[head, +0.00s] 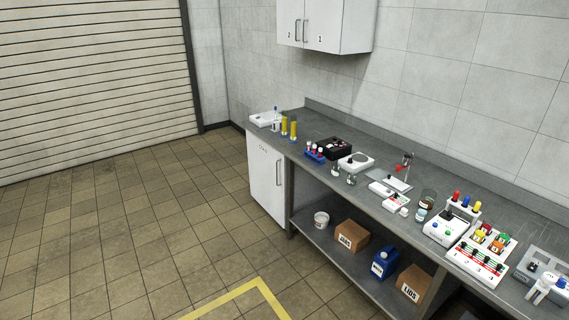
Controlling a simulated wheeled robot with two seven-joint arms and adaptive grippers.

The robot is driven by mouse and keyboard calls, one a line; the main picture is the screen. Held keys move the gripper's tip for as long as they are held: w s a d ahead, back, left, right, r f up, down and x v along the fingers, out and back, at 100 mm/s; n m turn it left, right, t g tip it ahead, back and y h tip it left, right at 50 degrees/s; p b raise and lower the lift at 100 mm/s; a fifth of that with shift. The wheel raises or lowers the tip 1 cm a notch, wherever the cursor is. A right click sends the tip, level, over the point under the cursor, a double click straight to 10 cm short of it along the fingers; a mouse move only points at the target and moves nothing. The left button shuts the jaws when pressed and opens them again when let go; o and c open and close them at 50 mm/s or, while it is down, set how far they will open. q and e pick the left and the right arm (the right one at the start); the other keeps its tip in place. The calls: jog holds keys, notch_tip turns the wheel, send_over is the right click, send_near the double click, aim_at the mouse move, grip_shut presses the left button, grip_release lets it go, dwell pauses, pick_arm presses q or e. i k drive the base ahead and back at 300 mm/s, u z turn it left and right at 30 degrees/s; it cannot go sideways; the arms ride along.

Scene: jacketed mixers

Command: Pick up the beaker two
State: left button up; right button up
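Two small clear glass vessels stand near the front edge of the grey bench, one (336,170) in front of the white round-topped device and one (351,180) just right of it. A larger dark-tinted glass vessel (429,198) stands farther right along the bench. A small jar (421,214) with a pale label stands just in front of it. No readable mark shows which of these is beaker two. Neither of my grippers is in view.
The tiled floor at left is clear.

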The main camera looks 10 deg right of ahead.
aim_at(336, 170)
jog(key=u, duration=0.3)
jog(key=i, duration=1.25)
jog(key=z, duration=0.35)
jog(key=i, duration=0.9)
jog(key=z, duration=0.7)
